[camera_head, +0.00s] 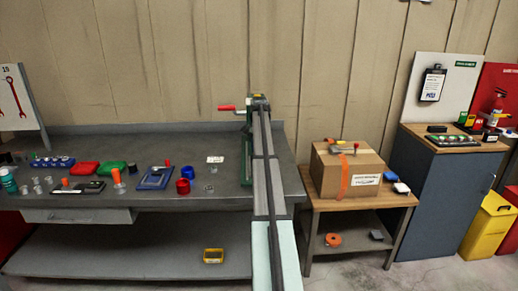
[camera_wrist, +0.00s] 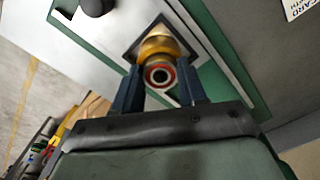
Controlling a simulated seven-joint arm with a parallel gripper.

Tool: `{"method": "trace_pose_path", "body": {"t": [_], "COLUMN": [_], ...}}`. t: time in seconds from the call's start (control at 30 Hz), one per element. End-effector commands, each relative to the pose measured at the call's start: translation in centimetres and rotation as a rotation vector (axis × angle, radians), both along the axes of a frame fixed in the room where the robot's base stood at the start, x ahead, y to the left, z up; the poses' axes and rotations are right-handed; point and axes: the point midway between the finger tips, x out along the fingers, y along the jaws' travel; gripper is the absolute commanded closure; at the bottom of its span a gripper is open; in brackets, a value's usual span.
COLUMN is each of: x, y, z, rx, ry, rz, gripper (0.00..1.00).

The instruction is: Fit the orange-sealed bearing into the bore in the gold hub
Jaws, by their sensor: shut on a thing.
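In the wrist view, my gripper (camera_wrist: 160,72) is shut on a small round bearing (camera_wrist: 170,76) with an orange-red ring and a dark centre. The bearing sits between the two dark blue fingers, facing the camera. The gold hub (camera_wrist: 157,45) is just beyond it, in line with the fingers, against a dark square on a white and green surface. The bearing covers the near part of the hub, so its bore is hidden. I cannot tell whether the bearing touches the hub or is partly inside it. The head view does not clearly show gripper, bearing or hub.
In the head view, a green fixture (camera_head: 247,150) with a red handle (camera_head: 227,108) stands at the grey bench's (camera_head: 150,203) right end. A cardboard box (camera_head: 346,172) stands on the right.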

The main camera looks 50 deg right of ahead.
Motion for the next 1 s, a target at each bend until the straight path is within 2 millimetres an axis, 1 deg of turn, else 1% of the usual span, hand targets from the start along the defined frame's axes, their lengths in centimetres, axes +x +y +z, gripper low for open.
{"method": "trace_pose_path", "body": {"t": [0.03, 0.23, 0.27, 0.5, 0.57, 0.67, 0.77, 1.0], "x": [-0.2, -0.3, -0.3, -0.4, -0.4, -0.4, -0.3, -0.1], "y": [0.2, 0.3, 0.3, 0.4, 0.4, 0.4, 0.3, 0.1], "z": [-1.3, -1.6, -1.7, -1.5, -1.2, -0.2, 1.5, 6.6], "rx": [0.009, 0.009, 0.009, 0.011, 0.011, 0.012, 0.010, 0.006], "ry": [0.008, 0.009, 0.009, 0.010, 0.010, 0.011, 0.009, 0.005], "rz": [0.000, 0.000, 0.000, 0.000, 0.000, 0.000, 0.000, 0.000], "gripper": [0.91, 0.91, 0.58, 0.35, 0.34, 0.33, 0.33, 0.33]}}
